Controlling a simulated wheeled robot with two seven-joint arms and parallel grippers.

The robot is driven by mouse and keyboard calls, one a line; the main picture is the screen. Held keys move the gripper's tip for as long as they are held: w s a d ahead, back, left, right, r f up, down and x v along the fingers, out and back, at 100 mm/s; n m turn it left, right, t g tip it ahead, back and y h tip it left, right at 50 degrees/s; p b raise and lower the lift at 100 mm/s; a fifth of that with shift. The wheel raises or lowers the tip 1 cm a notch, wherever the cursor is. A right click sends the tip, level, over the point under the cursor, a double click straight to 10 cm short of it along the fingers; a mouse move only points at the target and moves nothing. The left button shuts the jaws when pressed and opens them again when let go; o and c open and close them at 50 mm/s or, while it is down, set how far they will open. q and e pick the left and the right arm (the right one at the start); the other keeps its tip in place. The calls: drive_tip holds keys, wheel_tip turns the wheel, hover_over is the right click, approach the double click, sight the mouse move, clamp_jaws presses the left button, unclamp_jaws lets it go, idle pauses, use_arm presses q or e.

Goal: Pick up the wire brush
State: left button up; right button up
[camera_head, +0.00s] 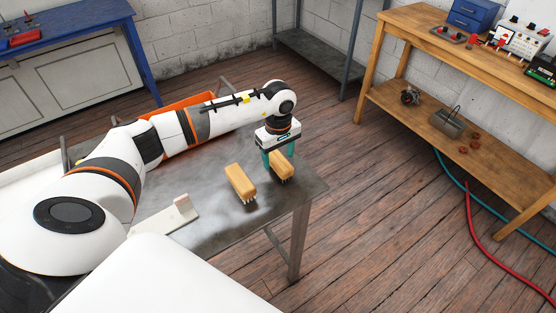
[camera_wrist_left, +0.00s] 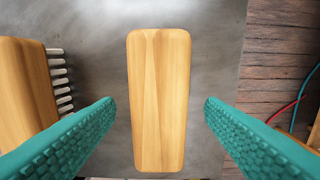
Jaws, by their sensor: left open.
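A wooden-backed brush (camera_head: 281,166) lies on the grey metal table, near its far right corner. In the left wrist view this brush (camera_wrist_left: 159,100) is a long tan block, centred between the fingers, with its bristles hidden below it. In the left wrist view the second brush (camera_wrist_left: 25,90) shows grey bristles. I cannot tell for certain which is the wire brush. My left gripper (camera_head: 279,156) is open, pointing down over the first brush, with visible gaps on both sides of it.
The metal table (camera_head: 215,225) also bears a pale angled bracket (camera_head: 168,216) at the near left. An orange bin (camera_head: 180,104) is behind my left arm. A wooden workbench (camera_head: 400,30) stands at the right, with a lower shelf. Open wooden floor lies between table and workbench.

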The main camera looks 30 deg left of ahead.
sight(278, 158)
use_arm(q)
drive_tip(key=shift+a+f, duration=0.1)
drive_tip(key=shift+f, duration=1.3)
drive_tip(key=c, duration=1.1)
use_arm(e)
drive_tip(key=shift+d+r, duration=0.1)
drive_tip(key=shift+r, duration=0.45)
